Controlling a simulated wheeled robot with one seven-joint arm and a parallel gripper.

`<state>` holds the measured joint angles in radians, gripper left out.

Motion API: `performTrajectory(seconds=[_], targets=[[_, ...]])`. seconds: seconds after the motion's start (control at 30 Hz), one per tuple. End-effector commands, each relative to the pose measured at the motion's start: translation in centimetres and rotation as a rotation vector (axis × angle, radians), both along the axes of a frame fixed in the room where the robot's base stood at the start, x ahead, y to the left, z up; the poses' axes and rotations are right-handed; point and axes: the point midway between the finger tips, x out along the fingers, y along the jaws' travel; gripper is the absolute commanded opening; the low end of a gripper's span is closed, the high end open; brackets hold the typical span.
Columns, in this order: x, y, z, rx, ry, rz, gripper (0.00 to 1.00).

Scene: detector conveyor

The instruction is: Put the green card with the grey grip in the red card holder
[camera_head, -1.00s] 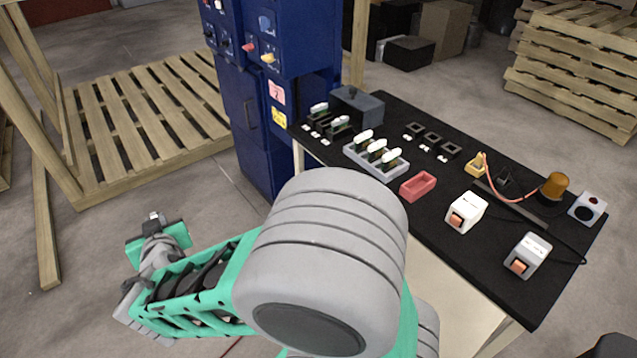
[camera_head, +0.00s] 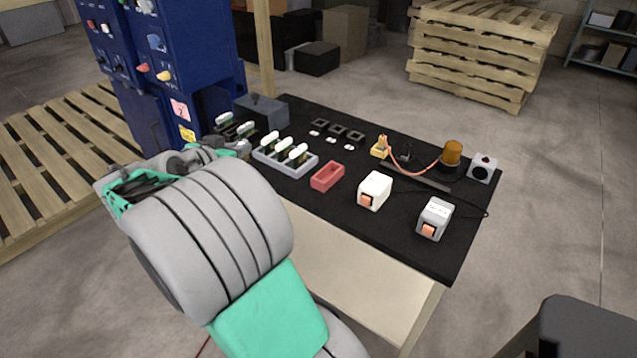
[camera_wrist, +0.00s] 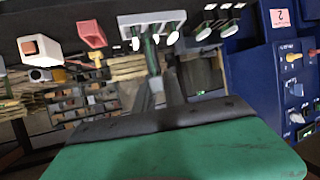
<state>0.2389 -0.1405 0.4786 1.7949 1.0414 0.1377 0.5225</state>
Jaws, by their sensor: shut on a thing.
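My gripper (camera_head: 226,147) is at the left end of the black table, beside the grey rack (camera_head: 312,163). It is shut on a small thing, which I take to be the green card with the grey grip. In the wrist view a dark green card with a pale grip (camera_wrist: 151,58) shows ahead of my gripper; arm and shadow make the hold hard to see. The red card holder (camera_head: 327,177) stands empty on the table right of the rack, apart from my gripper. It also shows at the top of the wrist view (camera_wrist: 91,34).
The rack bears green cards with white grips (camera_head: 298,152). A blue cabinet (camera_head: 165,90) stands at left, with a dark box (camera_head: 262,110) near it. A cream switch box (camera_head: 375,191) stands right of the holder, with another beyond.

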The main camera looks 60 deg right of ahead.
Motion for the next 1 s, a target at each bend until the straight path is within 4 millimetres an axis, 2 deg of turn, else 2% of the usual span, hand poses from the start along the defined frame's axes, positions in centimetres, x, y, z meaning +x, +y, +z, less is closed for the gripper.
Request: performTrajectory(seconds=[0.03, 0.1, 0.23, 0.37, 0.47, 0.67, 0.7, 0.8, 1.0], targets=[[-1.9, -2.1, 0.1, 0.000, 0.000, -0.080, 0.00], [-4.3, -4.3, 0.5, 0.000, -0.001, -0.173, 0.00], [-7.3, -6.4, 0.9, -0.001, 0.001, -0.281, 0.00], [-8.7, -7.9, 0.7, -0.001, 0.002, -0.316, 0.00], [-9.9, -9.9, -0.3, 0.000, 0.002, -0.318, 0.00], [-12.6, -15.0, -2.9, 0.002, 0.004, -0.318, 0.00], [-13.0, -15.7, -4.0, 0.002, 0.006, -0.315, 0.00], [-13.7, -17.3, -6.1, 0.003, 0.005, -0.313, 0.00], [-14.4, -18.8, -8.2, 0.000, 0.002, -0.310, 0.00]])
